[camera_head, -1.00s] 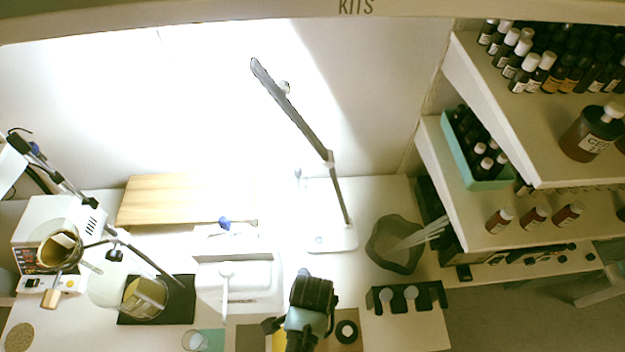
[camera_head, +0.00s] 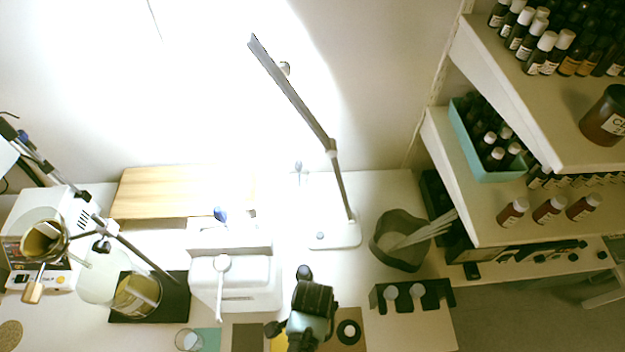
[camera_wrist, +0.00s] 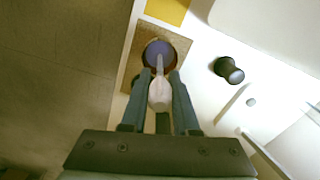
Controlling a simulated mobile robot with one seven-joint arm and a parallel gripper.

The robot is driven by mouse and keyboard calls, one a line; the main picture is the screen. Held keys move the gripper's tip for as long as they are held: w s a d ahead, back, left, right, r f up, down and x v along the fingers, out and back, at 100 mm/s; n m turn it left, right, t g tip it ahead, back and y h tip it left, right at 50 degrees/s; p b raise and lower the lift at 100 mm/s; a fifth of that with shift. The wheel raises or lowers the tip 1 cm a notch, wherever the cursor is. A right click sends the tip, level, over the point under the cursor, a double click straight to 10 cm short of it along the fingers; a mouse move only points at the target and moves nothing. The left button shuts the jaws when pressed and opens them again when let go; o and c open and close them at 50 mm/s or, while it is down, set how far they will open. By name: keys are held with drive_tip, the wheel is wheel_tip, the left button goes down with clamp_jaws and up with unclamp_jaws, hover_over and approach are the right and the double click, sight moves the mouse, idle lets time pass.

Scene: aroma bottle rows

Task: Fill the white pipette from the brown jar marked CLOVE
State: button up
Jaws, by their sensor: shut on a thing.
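My gripper (camera_wrist: 160,92) is shut on the white pipette (camera_wrist: 159,94), holding its bulb between the two fingers. The thin tip points away from the wrist, over a round dark jar (camera_wrist: 156,47) with a bluish-purple look inside. I cannot tell whether the tip is inside the mouth or above it. The jar stands on a brown mat (camera_wrist: 143,73); no label is readable.
A small dark cylinder (camera_wrist: 229,70) stands beside the mat, also in the head view (camera_head: 304,272). A black ring-shaped piece (camera_head: 348,332) lies right of my gripper. A black rack (camera_head: 412,294) and grey bin (camera_head: 401,240) stand further right. A white box (camera_head: 235,285) is on the left.

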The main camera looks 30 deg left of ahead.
drive_tip(key=shift+f+b, duration=0.85)
drive_tip(key=shift+f, duration=0.65)
drive_tip(key=shift+o, duration=0.6)
clamp_jaws()
